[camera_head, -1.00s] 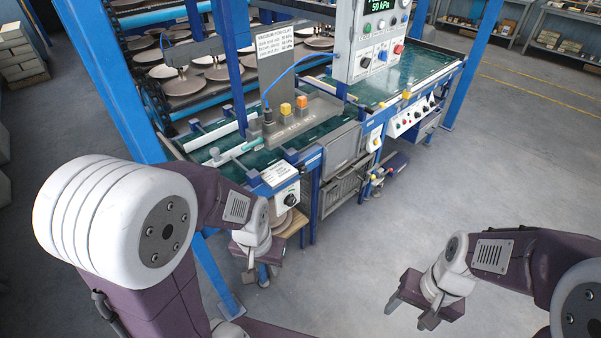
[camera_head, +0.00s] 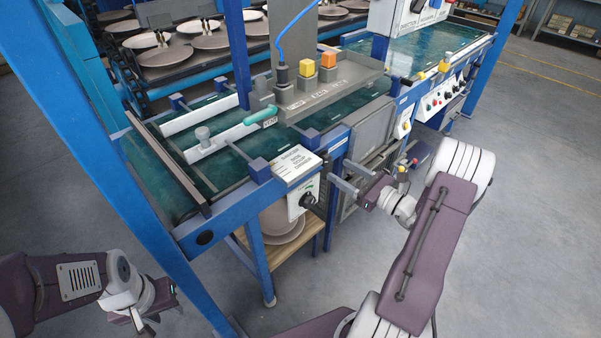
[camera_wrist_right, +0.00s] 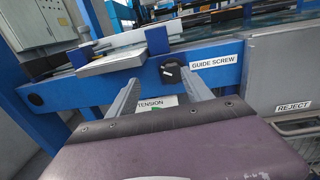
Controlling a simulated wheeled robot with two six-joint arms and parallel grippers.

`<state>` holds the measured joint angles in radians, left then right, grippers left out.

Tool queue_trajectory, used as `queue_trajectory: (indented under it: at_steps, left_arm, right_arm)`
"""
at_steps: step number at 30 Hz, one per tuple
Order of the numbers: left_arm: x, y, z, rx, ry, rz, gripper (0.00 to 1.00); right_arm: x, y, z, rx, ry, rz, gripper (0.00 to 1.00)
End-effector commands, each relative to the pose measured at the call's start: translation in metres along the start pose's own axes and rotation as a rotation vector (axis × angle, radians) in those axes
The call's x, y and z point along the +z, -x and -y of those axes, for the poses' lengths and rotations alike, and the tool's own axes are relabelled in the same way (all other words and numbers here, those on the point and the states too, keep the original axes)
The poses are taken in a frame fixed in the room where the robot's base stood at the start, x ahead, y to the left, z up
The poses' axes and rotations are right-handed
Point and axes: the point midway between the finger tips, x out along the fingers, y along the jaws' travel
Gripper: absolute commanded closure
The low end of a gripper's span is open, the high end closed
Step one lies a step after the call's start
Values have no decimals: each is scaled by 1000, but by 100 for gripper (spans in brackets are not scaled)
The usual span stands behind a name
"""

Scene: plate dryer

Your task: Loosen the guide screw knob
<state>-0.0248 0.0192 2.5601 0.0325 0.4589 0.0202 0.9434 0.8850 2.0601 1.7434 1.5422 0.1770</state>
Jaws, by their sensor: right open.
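The guide screw knob (camera_wrist_right: 170,72) is small and black with a pale mark. It sits on the blue rail just left of the GUIDE SCREW label (camera_wrist_right: 213,62) in the right wrist view. My right gripper (camera_wrist_right: 160,77) is open and empty, its two grey fingers pointing at the rail. The knob shows between the fingertips, beyond them; I see no contact. In the head view my right gripper (camera_head: 338,171) is in front of the rail, right of the white panel. My left gripper (camera_head: 145,316) hangs low at the left, far from the rail; its jaw opening is unclear.
A white panel with another black knob (camera_head: 308,200) hangs below the rail; its TENSION label (camera_wrist_right: 156,103) shows between my right fingers. A tilted sign plate (camera_head: 297,164) sits above it. A grey REJECT box (camera_wrist_right: 280,85) stands right of the label. The floor in front is clear.

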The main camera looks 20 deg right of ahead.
Motion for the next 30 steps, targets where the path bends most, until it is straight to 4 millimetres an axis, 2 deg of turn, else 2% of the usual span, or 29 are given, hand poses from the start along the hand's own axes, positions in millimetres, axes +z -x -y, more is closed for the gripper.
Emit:
queue_trajectory:
  at_steps: [1, 2, 5, 8, 11, 18, 21, 25, 30]
  left_arm:
    - [1, -13, 0, 0, 0, 0, 64]
    - [2, -14, 0, 0, 0, 0, 64]
    - [2, -15, 0, 0, 0, 0, 64]
    - [1, -13, 0, 0, 0, -1, 64]
    - [2, -16, 0, 0, 0, -1, 64]
    - [2, -26, 0, 0, 0, 0, 64]
    - [3, -28, 1, 0, 0, 0, 64]
    - [3, -29, 1, 0, 0, 0, 64]
    - [3, -29, 1, 0, 0, 0, 64]
  right_arm:
    - [-18, 10, 7, -30, -14, -3, 41]
    - [-21, 15, 11, -44, -18, -4, 41]
    - [-22, 22, 17, -65, -18, -5, 41]
    - [-20, 20, 16, -63, -17, -5, 41]
    - [-21, 9, 16, -58, -16, -6, 41]
    - [-22, -42, 18, -56, -14, -5, 41]
    - [-21, -57, 19, -57, -15, -6, 41]
    - [-20, -68, 21, -59, -15, -6, 41]
    - [-20, -70, 21, -60, -17, -6, 41]
